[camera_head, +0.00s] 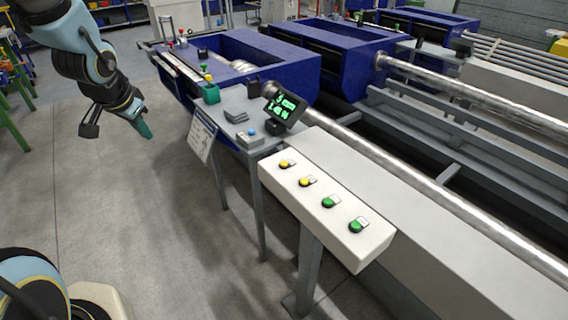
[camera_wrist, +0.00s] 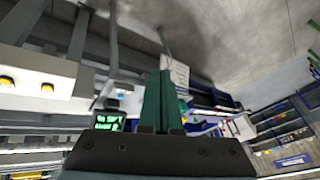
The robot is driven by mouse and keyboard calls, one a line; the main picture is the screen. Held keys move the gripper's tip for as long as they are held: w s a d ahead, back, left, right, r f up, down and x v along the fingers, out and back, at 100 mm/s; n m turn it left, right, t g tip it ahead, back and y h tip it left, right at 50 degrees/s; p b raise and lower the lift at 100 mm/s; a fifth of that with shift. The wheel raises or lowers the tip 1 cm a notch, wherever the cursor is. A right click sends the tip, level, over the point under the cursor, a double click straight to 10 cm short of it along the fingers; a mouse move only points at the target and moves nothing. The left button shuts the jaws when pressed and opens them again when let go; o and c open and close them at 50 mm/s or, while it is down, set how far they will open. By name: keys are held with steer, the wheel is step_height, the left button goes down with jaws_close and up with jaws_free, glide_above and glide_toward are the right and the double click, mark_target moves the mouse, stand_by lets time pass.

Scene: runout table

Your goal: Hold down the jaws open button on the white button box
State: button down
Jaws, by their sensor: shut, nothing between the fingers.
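The white button box (camera_head: 330,205) stands on a post at the centre right in the head view. It bears two yellow buttons, the rear one (camera_head: 284,164) and another (camera_head: 306,181), and two green buttons, one (camera_head: 329,202) and the front one (camera_head: 356,225). Small labels sit beside them, too small to read. My gripper (camera_head: 146,132), with green fingers, is shut and empty in the air, well left of the box. In the wrist view the gripper fingers (camera_wrist: 160,100) are together, and the white box (camera_wrist: 40,80) shows at the left with yellow buttons.
A grey side table (camera_head: 235,108) holds a small lit screen (camera_head: 286,107), a grey box with a blue button (camera_head: 251,138) and a green container (camera_head: 210,94). A sheet (camera_head: 201,135) hangs at its edge. Blue machines with long bars stand behind. Floor left of the table is clear.

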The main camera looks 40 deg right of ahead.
steer(key=s+d+f+m+g+h, duration=0.15)
steer(key=d+m, duration=0.25)
steer(key=d, duration=0.5)
steer(key=s+d+f+m+h, duration=0.1)
steer(key=s+d+m+h, duration=0.25)
steer(key=d, duration=0.45)
steer(key=m+g+h, duration=0.1)
steer(key=m+g, duration=0.2)
steer(key=m, duration=0.3)
glide_above(280, 165)
steer(key=shift+s+f, duration=0.1)
steer(key=shift+f, duration=0.6)
step_height(280, 165, down, 9)
steer(key=b, duration=0.8)
steer(key=shift+f+b, duration=0.3)
steer(key=shift+f, duration=0.05)
steer(key=shift+f+b, duration=0.4)
steer(key=shift+f, duration=0.05)
stand_by(2.3)
